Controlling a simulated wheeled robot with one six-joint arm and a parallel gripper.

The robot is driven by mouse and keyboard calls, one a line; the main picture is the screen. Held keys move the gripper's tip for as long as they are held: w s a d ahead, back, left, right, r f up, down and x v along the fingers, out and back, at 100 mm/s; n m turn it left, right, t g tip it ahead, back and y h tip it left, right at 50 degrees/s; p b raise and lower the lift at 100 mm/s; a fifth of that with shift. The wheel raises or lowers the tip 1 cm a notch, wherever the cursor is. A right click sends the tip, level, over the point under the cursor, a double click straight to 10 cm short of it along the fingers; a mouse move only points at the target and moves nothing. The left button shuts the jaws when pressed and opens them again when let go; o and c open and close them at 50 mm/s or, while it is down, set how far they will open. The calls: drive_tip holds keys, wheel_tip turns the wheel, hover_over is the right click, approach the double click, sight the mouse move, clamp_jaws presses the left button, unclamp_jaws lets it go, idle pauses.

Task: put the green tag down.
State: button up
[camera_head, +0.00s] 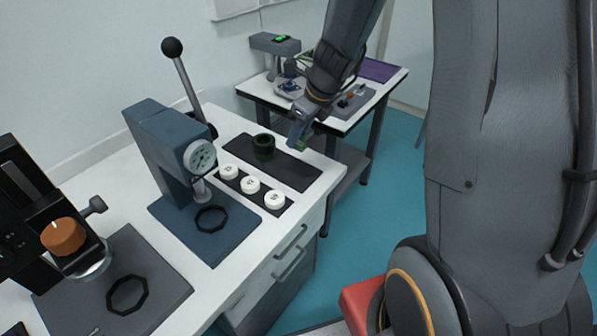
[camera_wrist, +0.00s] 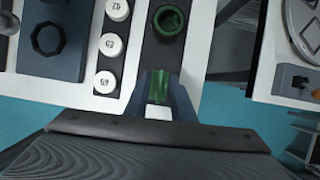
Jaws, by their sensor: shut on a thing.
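My gripper (camera_wrist: 162,95) is shut on the green tag (camera_wrist: 160,84), which shows as a narrow green piece between the two fingers in the wrist view. In the head view my gripper (camera_head: 298,138) is over the right part of a dark mat (camera_head: 292,174) on the white bench. A dark green ring-shaped holder (camera_head: 263,147) stands on that mat, left of my gripper. In the wrist view the holder (camera_wrist: 169,21) is ahead of the fingers and apart from the tag. The fingers hide much of the tag.
Several white numbered discs (camera_head: 250,184) sit in a row beside the mat. A blue-grey lever press (camera_head: 166,142) with a dial stands left of them. A second table (camera_head: 392,84) with instruments is behind. The mat's front part is bare.

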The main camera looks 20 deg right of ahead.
wheel_tip(320, 180, down, 10)
drive_tip(key=b, duration=0.3)
drive_tip(key=shift+s+d, duration=0.1)
drive_tip(key=shift+f+b, duration=0.1)
drive_tip(key=shift+b, duration=0.25)
drive_tip(key=o, duration=0.9)
drive_tip(key=shift+o, duration=0.4)
